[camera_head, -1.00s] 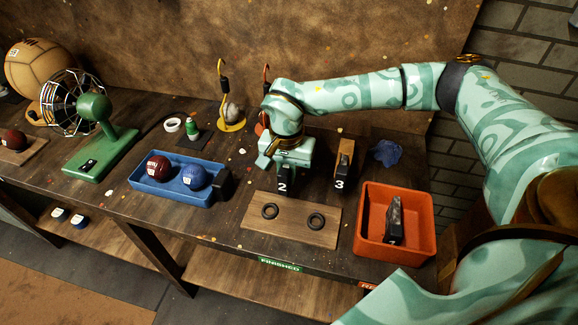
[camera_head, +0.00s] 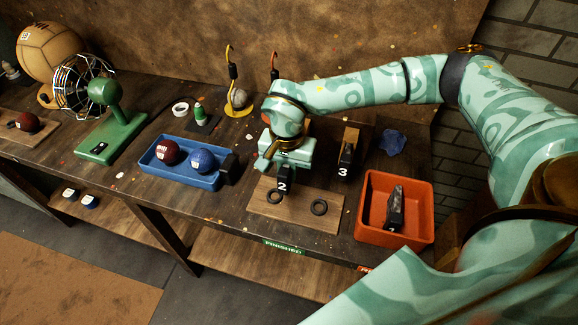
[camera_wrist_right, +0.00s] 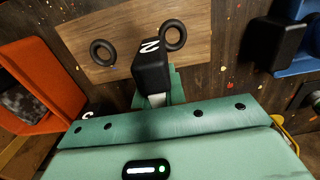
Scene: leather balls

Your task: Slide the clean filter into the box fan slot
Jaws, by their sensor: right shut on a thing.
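I see no filter and no box fan slot that I can make out. My right gripper (camera_head: 284,165) is shut on a black block marked 2 (camera_head: 284,182), which also shows in the right wrist view (camera_wrist_right: 150,65). The block is over the rear left part of a wooden board (camera_head: 300,219), near the left one of two black rings (camera_head: 275,197). The other ring (camera_head: 319,207) lies on the board to the right. I cannot tell the gap between block and board. A block marked 3 (camera_head: 346,160) stands further right, by a wooden piece. My left gripper is not in view.
An orange bin (camera_head: 368,237) at right holds a dark block marked 1 (camera_head: 394,215). A blue tray (camera_head: 186,180) holds a dark red ball and a blue ball.

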